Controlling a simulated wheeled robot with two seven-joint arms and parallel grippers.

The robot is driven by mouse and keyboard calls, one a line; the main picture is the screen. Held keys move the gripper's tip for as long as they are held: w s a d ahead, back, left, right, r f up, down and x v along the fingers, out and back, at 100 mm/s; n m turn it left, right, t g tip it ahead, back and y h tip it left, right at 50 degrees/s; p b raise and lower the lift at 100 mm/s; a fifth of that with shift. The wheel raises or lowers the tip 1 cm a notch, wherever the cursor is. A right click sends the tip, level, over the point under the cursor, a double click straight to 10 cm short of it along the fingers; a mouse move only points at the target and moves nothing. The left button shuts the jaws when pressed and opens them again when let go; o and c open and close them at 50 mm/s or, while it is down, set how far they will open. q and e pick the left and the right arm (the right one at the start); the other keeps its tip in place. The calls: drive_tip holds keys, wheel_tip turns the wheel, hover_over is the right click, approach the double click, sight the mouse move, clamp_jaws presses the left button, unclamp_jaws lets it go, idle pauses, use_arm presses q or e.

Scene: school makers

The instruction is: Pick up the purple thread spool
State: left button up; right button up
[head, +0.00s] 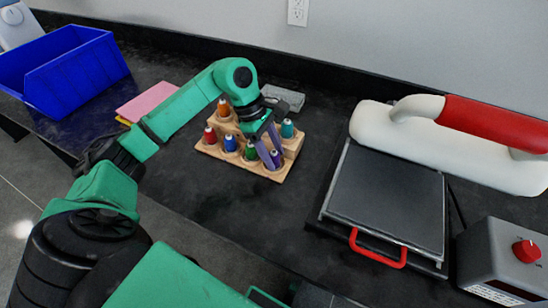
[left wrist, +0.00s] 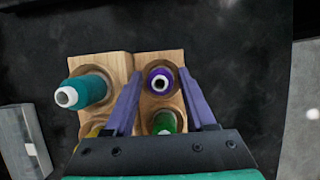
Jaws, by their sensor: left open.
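The purple thread spool (head: 275,157) stands upright in the front right corner of a wooden spool holder (head: 210,151) in the head view. In the left wrist view, the purple spool (left wrist: 162,82) shows from above with its pale tip. My left gripper (head: 274,159) comes down over the holder, open, with bluish-purple fingers. In the left wrist view, its fingers (left wrist: 160,76) lie on either side of the purple spool, with gaps visible. I cannot tell how far down the fingertips reach. The right gripper is not in view.
A green spool (left wrist: 165,122) and a teal spool (left wrist: 86,90) stand close by in the holder. Red (head: 209,136), blue (head: 230,143) and orange spools fill other places. A heat press (head: 385,195) stands to the right, a blue bin (head: 65,75) to the left.

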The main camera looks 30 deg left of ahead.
use_arm(q)
clamp_jaws()
drive_tip(key=shift+r, duration=0.1)
